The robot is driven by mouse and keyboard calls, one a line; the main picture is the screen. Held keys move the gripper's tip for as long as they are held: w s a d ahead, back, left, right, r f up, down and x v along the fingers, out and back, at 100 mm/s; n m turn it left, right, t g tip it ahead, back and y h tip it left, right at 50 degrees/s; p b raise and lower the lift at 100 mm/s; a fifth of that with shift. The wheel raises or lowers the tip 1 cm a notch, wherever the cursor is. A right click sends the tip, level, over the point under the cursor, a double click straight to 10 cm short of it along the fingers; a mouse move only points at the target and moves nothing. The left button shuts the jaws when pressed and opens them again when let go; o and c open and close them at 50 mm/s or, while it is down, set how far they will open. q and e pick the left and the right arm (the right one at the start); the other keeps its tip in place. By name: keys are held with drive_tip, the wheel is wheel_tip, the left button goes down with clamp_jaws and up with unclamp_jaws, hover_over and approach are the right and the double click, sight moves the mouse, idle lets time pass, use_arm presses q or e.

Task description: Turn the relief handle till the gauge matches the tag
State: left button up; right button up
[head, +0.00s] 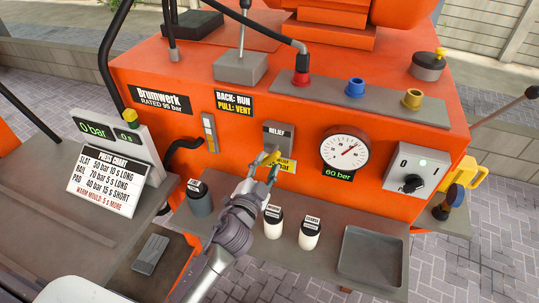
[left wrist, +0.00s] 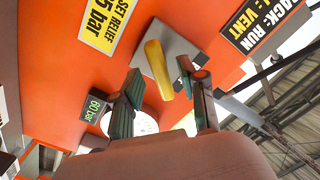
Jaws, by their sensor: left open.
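The relief block (head: 278,130) is a grey plate marked RELIEF on the front of the orange machine. Its yellow handle (left wrist: 157,68) shows in the left wrist view between my open left fingers (left wrist: 160,78); I cannot tell whether they touch it. My right gripper is out of view.
A shelf along the front holds a dark bottle (head: 199,198), two white bottles (head: 273,222) (head: 309,233) with black tops and a grey tray (head: 372,255). A control box with a black knob (head: 414,183) is right of the gauge. A press chart (head: 107,175) stands at left.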

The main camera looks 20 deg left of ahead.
use_arm(q)
drive_tip(key=shift+w, duration=1.35)
clamp_jaws()
